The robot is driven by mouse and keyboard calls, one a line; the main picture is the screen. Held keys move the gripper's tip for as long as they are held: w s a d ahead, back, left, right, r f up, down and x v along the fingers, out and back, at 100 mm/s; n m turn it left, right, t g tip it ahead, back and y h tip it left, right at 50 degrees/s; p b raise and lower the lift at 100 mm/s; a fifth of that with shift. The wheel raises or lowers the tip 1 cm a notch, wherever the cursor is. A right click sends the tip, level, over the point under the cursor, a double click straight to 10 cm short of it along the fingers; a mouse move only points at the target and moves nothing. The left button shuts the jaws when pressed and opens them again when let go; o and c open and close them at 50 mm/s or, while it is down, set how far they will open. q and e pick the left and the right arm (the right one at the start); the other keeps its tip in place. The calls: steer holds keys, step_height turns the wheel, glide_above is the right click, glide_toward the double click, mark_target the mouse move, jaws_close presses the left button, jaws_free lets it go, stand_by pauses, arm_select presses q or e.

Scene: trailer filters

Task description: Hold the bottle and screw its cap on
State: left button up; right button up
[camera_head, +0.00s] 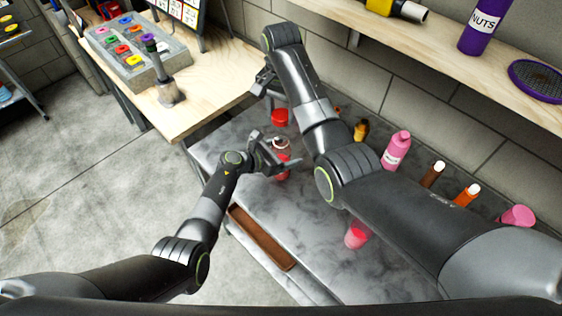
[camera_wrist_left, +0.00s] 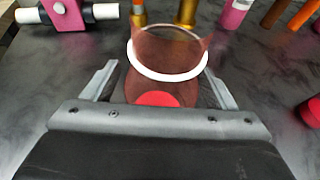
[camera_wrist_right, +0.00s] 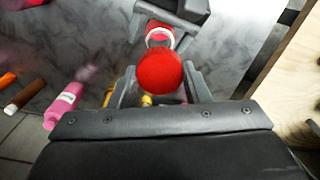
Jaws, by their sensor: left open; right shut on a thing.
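The bottle (camera_head: 282,162) is clear reddish with a white ring at its open neck and stands upright on the grey marbled top. In the left wrist view the bottle (camera_wrist_left: 168,75) sits between the fingers of my left gripper (camera_wrist_left: 163,88), which is open around it. My left gripper (camera_head: 272,157) reaches the bottle from the left in the head view. My right gripper (camera_wrist_right: 161,88) is shut on the round red cap (camera_wrist_right: 161,72). The cap (camera_head: 279,117) is held apart from the bottle neck, which shows beyond it in the right wrist view. My right arm partly hides its gripper.
A pink bottle (camera_head: 397,149), a brown bottle (camera_head: 433,175) and an orange bottle (camera_head: 467,195) stand along the wall. A pink-red item (camera_head: 356,235) lies near my right arm. A brown tray (camera_head: 262,238) lies at the front edge. A wooden table (camera_head: 190,105) adjoins at left.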

arm_select(q)
steer(key=c, duration=1.5)
steer(key=shift+o, duration=0.2)
arm_select(e)
glide_above(281, 137)
steer(key=shift+f, duration=2.45)
steer(key=shift+f, duration=0.1)
steer(key=shift+f, duration=0.8)
steer(key=shift+f, duration=0.55)
